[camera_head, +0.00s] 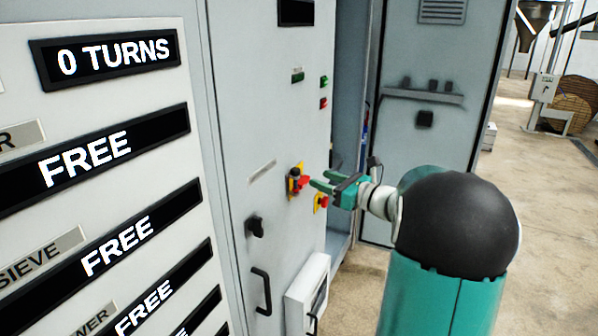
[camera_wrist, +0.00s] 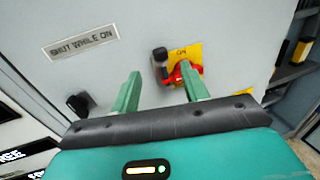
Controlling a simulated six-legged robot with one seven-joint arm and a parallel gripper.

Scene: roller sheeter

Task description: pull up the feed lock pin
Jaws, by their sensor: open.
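No part is labelled as the feed lock pin, so I cannot tell for sure which one it is. A red rotary switch (camera_head: 303,183) sits on a yellow plate on the grey cabinet door. A small black knob-like piece (camera_head: 295,172) stands at the plate's upper left; it also shows in the wrist view (camera_wrist: 160,54). My gripper (camera_head: 319,181) is open and empty, its green fingers pointing at the door close to the switch. In the wrist view the black piece lies between the fingertips (camera_wrist: 160,72), and the right finger overlaps the red switch (camera_wrist: 182,73). Contact cannot be told.
A "SHUT WHILE ON" label (camera_wrist: 80,42) and a black knob (camera_head: 255,226) are left of the switch. Below are a door handle (camera_head: 262,290) and a white box (camera_head: 307,290). A second yellow plate (camera_head: 321,203) is lower right. Displays read "0 TURNS" (camera_head: 113,58) and "FREE".

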